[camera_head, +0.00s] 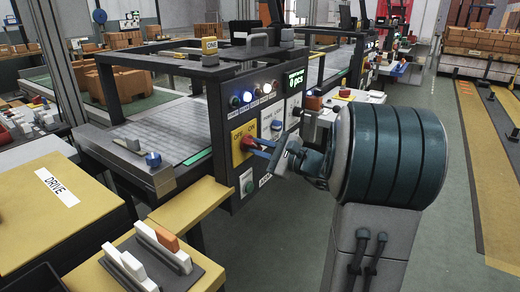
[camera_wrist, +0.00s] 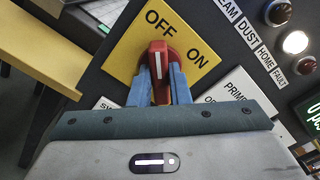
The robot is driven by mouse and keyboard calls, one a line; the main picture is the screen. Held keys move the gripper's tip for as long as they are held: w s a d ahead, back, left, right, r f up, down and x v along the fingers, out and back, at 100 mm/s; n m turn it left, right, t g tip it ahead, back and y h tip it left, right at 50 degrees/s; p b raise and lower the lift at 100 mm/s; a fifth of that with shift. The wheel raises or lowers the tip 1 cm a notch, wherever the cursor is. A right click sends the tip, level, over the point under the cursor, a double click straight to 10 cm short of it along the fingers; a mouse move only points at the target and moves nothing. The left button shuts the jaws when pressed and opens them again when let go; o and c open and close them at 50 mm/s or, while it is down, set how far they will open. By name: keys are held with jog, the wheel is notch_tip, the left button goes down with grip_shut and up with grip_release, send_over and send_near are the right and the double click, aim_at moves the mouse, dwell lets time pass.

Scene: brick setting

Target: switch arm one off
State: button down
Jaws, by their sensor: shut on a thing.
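The machine labelled ONE (camera_head: 209,45) has a dark panel with a yellow switch plate (camera_head: 236,146) marked OFF and ON. In the wrist view the plate (camera_wrist: 130,48) fills the upper middle. A red rotary knob (camera_wrist: 157,57) with a white line sits on it, and the line points up toward the word OFF. My gripper (camera_wrist: 159,80) has its blue fingers on both sides of the knob, shut on it. In the head view my gripper (camera_head: 255,147) reaches the panel from the right, and the knob is mostly hidden.
A row of lamps (camera_head: 247,96) and a green display (camera_head: 295,80) are above the plate. A green button (camera_head: 247,183) is below it. A yellow ledge (camera_head: 190,204) projects at the left, near a DRIVE box (camera_head: 60,190). Open floor (camera_head: 445,180) lies to the right.

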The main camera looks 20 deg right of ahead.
jog(key=shift+d, duration=0.1)
jog(key=c, duration=1.4)
grip_release()
jog(key=shift+o, duration=0.2)
jog(key=p+v, duration=0.1)
jog(key=v, duration=1.2)
jog(key=shift+s+d, duration=0.2)
jog(key=shift+s, duration=0.1)
